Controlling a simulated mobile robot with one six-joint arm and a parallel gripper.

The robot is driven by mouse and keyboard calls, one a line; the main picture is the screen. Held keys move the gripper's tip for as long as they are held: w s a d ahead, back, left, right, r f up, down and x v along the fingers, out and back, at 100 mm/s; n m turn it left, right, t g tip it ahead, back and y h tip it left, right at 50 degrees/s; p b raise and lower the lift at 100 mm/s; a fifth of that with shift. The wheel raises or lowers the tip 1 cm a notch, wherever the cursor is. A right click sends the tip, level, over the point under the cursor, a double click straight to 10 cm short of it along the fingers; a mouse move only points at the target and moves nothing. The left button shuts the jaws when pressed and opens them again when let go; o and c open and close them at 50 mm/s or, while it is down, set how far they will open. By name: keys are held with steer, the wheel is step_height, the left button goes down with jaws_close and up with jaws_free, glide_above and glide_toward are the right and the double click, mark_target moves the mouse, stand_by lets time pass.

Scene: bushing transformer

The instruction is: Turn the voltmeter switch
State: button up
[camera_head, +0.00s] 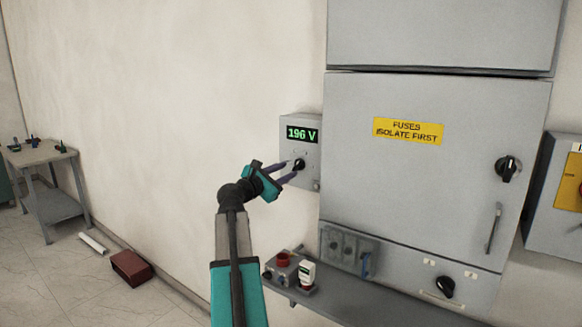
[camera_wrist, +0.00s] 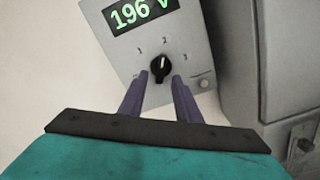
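The voltmeter (camera_head: 312,129) is a grey wall box with a green display reading 196 V. Its black rotary switch (camera_head: 299,164) sits below the display. In the wrist view the switch (camera_wrist: 160,67) has a white pointer line aimed up, near the mark 2, with marks 1 and 3 to its left and right. My gripper (camera_head: 289,172) is in front of the switch. In the wrist view the two purple fingers (camera_wrist: 162,82) are apart, with tips at the lower left and lower right of the switch. Whether they touch it cannot be told.
A large grey cabinet (camera_head: 350,170) with a yellow fuse label stands right of the voltmeter. A shelf (camera_head: 390,303) below holds several small items. A grey workbench (camera_head: 45,157) is at the far left. A red-brown box (camera_head: 131,267) lies on the floor.

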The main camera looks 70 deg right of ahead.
mark_target(295, 167)
steer(key=shift+p+x, duration=0.55)
steer(key=shift+x, duration=1.55)
jaws_close()
steer(key=shift+s+a+f, duration=0.1)
